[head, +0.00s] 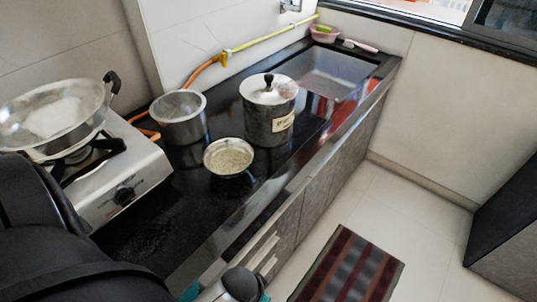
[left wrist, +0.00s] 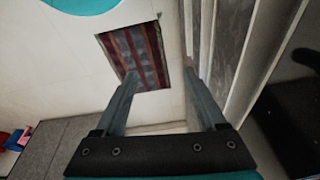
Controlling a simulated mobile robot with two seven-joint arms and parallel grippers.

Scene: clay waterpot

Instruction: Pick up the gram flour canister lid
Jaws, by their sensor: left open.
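A steel canister (head: 270,126) with a pale label on its side stands on the black counter; the label is too small to read. Its shiny round lid (head: 285,88) sits on top and has a black knob. My left gripper (left wrist: 163,82) is open and empty in the left wrist view, with the floor beyond its fingers. The canister and lid are not in that view. The fingers of my left gripper cannot be made out in the head view. My right gripper is not in view.
A bowl of pale contents (head: 228,172) stands in front of the canister, with a steel pot (head: 180,132) to its left. A stove (head: 139,178) bears a wide pan (head: 45,150). A sink (head: 325,75) lies behind. A striped mat (head: 347,268) lies on the floor.

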